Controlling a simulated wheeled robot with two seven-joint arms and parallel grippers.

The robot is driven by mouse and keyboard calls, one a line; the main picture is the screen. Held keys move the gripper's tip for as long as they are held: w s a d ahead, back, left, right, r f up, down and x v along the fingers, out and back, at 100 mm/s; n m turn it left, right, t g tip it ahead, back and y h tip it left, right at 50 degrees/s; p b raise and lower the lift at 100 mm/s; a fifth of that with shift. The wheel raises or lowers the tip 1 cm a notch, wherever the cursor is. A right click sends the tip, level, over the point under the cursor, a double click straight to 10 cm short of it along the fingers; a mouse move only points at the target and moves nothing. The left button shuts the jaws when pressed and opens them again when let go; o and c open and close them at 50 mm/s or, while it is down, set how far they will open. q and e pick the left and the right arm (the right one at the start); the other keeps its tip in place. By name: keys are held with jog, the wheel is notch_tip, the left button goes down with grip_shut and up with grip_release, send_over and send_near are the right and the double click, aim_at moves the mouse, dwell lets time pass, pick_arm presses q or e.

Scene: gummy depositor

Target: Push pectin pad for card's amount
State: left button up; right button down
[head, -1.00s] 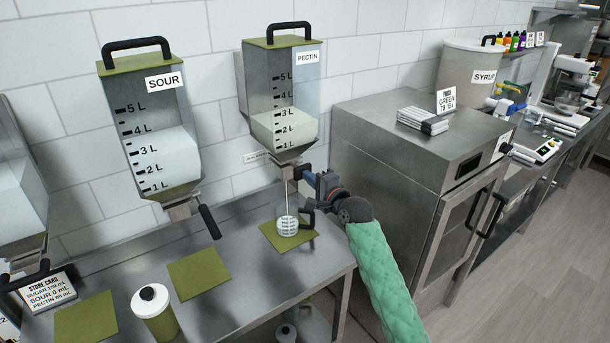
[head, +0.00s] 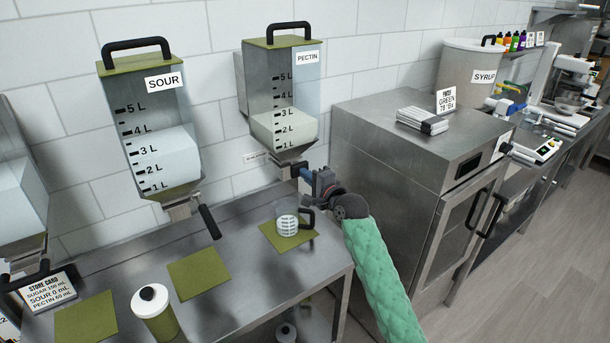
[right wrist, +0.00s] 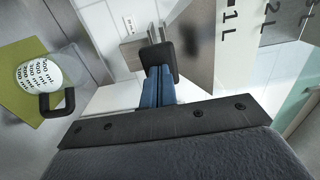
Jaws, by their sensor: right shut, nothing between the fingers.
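The pectin dispenser (head: 283,95) hangs on the wall, with pale contents up to a little above the 2 L mark. My right gripper (head: 304,174) is at its outlet, fingers shut and empty. In the right wrist view the blue fingertips (right wrist: 158,88) meet or nearly meet the black pad (right wrist: 160,60); I cannot tell if they touch. A clear measuring cup (head: 287,224) with a black handle stands upright on the green mat (head: 270,238) below the outlet; its level is hard to read. The store card (head: 47,289) reads sour 0 mL and pectin 60 mL. My left gripper is not visible.
The sour dispenser (head: 150,125) hangs to the left with its black lever (head: 210,222) sticking out. A steel cabinet (head: 420,160) stands close to my right arm.

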jog(key=shift+p+v, duration=0.4)
jog(key=shift+v, duration=0.7)
jog(key=shift+x, duration=1.15)
jog(key=shift+s+d, duration=0.1)
dwell(0.3)
jog(key=shift+p+v, duration=0.45)
jog(key=shift+v, duration=0.55)
jog(key=shift+s, duration=0.1)
